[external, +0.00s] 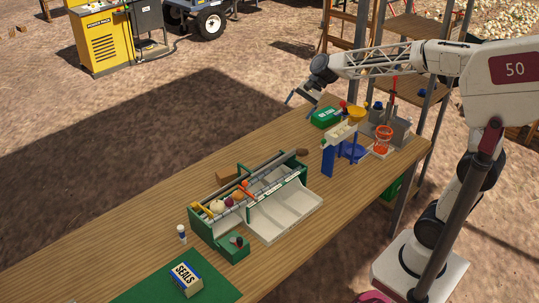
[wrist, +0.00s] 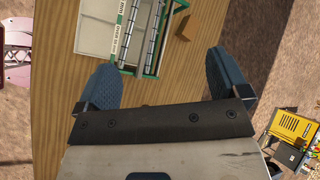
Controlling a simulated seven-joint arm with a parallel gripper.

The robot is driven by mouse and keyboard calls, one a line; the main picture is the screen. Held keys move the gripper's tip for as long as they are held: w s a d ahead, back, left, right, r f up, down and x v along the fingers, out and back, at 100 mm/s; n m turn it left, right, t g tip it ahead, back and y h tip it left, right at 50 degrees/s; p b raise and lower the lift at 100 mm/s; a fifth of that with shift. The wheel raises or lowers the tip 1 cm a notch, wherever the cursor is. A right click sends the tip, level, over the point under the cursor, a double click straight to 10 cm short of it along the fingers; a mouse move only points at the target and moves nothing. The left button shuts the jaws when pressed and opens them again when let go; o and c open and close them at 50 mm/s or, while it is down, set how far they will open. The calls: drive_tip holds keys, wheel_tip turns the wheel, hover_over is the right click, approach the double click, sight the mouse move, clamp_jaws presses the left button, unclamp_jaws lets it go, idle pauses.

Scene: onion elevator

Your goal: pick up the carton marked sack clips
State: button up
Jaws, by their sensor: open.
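A small carton (external: 186,280) with a pale front lettered "SEALS" stands on a green mat (external: 140,291) at the near left end of the bench in the external view. I cannot read "sack clips" on any carton in either view. My gripper (external: 298,97) hangs over the far edge of the bench, far from this carton. In the wrist view my gripper (wrist: 168,80) is open, with two blue-grey fingers wide apart and nothing between them. The carton is not in the wrist view.

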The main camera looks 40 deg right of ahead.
drive_tip(key=w+a+f+m+y, duration=0.1)
drive_tip(key=w+a+m+y, duration=0.15)
drive_tip(key=w, duration=0.45)
drive_tip(key=w+a+f+m+t+y, duration=0.1)
drive_tip(key=w+a+f+m, duration=0.2)
drive_tip(key=w, duration=0.5)
drive_tip(key=w+a+m+y, duration=0.1)
drive_tip(key=w+a+m, duration=0.25)
drive_tip(key=w, duration=0.35)
approach(231, 171)
drive_tip(key=a+f, duration=0.1)
drive_tip(key=w+a+f, duration=0.1)
drive_tip(key=shift+a+y, duration=0.35)
drive_tip(key=shift+a, duration=0.05)
drive_tip(key=shift+x, duration=1.3)
drive_tip(key=shift+x, duration=2.6)
